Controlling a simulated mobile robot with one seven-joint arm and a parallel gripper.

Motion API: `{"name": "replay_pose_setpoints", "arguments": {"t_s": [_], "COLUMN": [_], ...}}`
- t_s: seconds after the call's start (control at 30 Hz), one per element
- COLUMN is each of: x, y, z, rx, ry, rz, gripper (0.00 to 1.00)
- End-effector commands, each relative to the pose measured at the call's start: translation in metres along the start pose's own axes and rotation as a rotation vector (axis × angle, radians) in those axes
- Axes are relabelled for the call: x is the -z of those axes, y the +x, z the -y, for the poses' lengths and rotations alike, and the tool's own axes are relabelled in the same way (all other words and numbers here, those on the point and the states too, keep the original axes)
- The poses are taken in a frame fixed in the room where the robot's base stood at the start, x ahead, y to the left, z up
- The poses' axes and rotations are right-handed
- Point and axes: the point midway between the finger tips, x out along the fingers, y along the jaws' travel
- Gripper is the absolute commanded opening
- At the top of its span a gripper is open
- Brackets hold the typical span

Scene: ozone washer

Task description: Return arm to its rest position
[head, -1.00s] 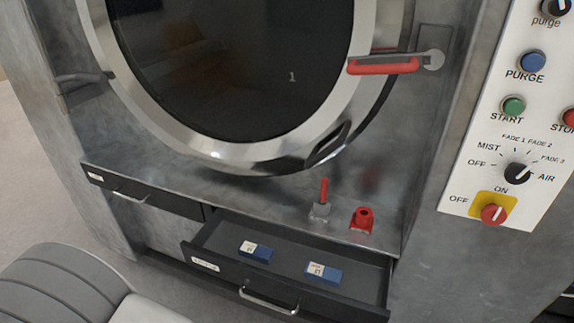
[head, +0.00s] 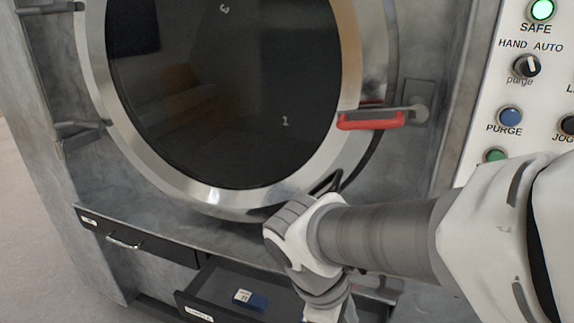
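My arm (head: 375,240) reaches in from the right edge of the head view and bends downward over the open drawer. My gripper is not in view; it lies below the bottom edge or behind my wrist links. The arm passes in front of the washer's lower right side and hides part of the control panel, the ledge and the drawer.
The round washer door (head: 220,90) is shut, with a red-handled latch (head: 372,120) at its right. The lower drawer (head: 215,285) stands open with a blue block (head: 250,299) inside. A closed drawer (head: 140,238) is at left. The control panel (head: 520,95) has a lit green SAFE lamp (head: 541,10).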

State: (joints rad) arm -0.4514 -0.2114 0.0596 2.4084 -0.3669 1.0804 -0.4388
Motion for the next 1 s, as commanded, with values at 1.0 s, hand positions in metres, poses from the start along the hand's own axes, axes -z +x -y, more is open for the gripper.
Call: {"name": "replay_pose_setpoints", "arguments": {"t_s": [1.0], "x": [-0.074], "y": [-0.075], "z": [-0.030], "rx": [0.062], "ry": [1.202], "rz": [-0.564], "gripper": [0.47]}}
